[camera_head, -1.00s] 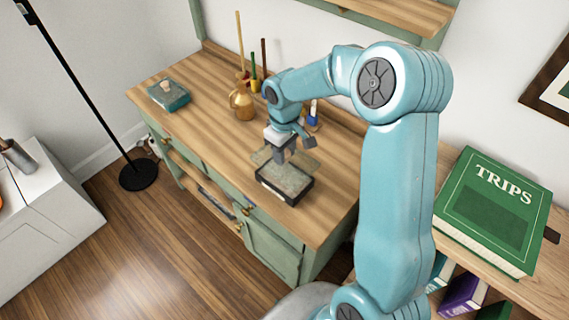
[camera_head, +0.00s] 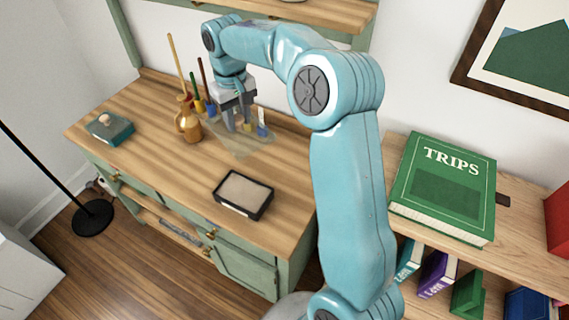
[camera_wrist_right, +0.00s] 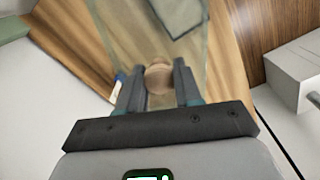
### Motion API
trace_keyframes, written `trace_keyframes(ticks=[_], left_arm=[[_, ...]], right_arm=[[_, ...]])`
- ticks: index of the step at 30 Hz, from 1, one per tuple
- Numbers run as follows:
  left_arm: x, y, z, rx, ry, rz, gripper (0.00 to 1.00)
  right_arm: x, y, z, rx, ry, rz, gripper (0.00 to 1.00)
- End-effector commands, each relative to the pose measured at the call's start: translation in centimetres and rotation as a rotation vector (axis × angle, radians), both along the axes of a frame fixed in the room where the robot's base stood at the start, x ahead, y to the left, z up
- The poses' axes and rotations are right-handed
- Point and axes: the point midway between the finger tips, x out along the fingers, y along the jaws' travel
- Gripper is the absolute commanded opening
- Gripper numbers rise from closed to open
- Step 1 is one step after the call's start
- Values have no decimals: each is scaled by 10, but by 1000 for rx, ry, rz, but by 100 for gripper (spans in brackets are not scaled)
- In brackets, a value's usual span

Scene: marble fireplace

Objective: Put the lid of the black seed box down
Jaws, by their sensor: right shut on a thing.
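The black seed box (camera_head: 218,198) stands open on the wooden desk top, with pale, grainy contents showing. Its lid (camera_head: 243,148) is a see-through pane with a round wooden knob (camera_wrist_right: 158,78). My right gripper (camera_head: 238,127) is shut on the knob, with one finger on each side in the right wrist view (camera_wrist_right: 158,88). The lid is apart from the box, behind it, beside the brown jug. I cannot tell whether the pane touches the desk. In the right wrist view the seed box (camera_wrist_right: 180,14) shows past the knob, partly behind the pane. My left gripper is not in view.
A brown jug (camera_head: 190,127) stands just left of the lid, with long sticks and small bottles behind it. A small blue bottle (camera_head: 261,131) is right of the gripper. A teal box (camera_head: 109,129) lies at the desk's left. The desk front is mostly clear.

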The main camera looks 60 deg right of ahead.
Motion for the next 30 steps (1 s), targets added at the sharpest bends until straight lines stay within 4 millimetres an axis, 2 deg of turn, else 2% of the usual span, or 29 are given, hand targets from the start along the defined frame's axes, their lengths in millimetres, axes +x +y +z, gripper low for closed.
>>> trace_keyframes(ticks=[1,6,9,12,18,24,30], left_arm=[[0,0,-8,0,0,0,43],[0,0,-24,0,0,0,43],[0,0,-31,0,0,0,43],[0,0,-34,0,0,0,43],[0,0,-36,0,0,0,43],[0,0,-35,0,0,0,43],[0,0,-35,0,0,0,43]], right_arm=[[-1,-16,-15,0,2,-56,4],[-18,-75,-59,-1,4,-237,4],[-35,-102,-83,-1,2,-305,4],[-50,-118,-100,0,2,-347,4],[-63,-130,-125,0,3,-379,4],[-64,-129,-163,1,3,-380,4],[-63,-129,-182,0,1,-378,4]])
